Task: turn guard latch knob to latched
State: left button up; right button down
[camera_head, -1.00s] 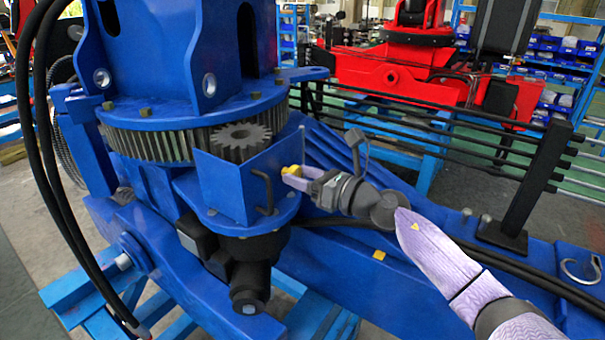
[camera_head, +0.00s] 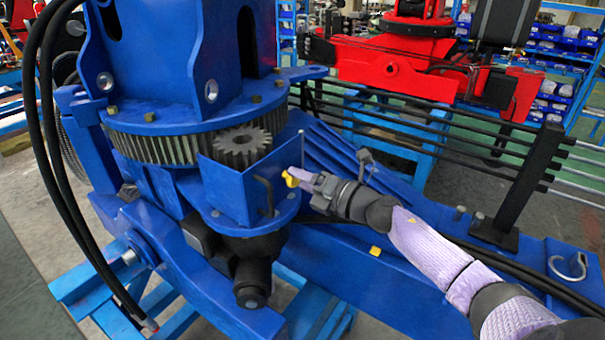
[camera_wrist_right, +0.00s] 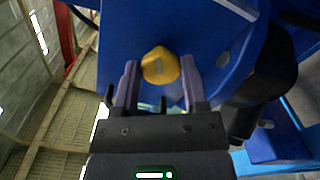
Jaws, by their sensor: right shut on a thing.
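The yellow guard latch knob (camera_head: 292,177) is on the right side of the blue gear guard (camera_head: 243,188). In the right wrist view the knob (camera_wrist_right: 160,65) is a rounded yellow piece with a grey slot-like mark on its face, in front of a blue panel. My right gripper (camera_head: 301,178) reaches it from the right. Its two purple fingers (camera_wrist_right: 160,84) stand on both sides of the knob and are shut on it. The fingers partly hide the knob in the head view. My left gripper is not in view.
A toothed pinion (camera_head: 241,147) and large ring gear (camera_head: 165,148) sit beside the guard. A black handle (camera_head: 264,194) is on the guard's front face. A black motor (camera_head: 252,282) hangs below. Black rails (camera_head: 420,120) and a red crane (camera_head: 385,70) stand behind.

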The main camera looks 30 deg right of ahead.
jog(key=m+p, duration=0.2)
jog(key=m, duration=0.3)
jog(key=shift+m, duration=0.3)
jog(key=shift+f+m, duration=0.1)
jog(key=shift+m, duration=0.2)
jog(key=shift+c, duration=0.8)
grip_release()
jog(key=b+v, duration=0.1)
jog(key=v, duration=0.9)
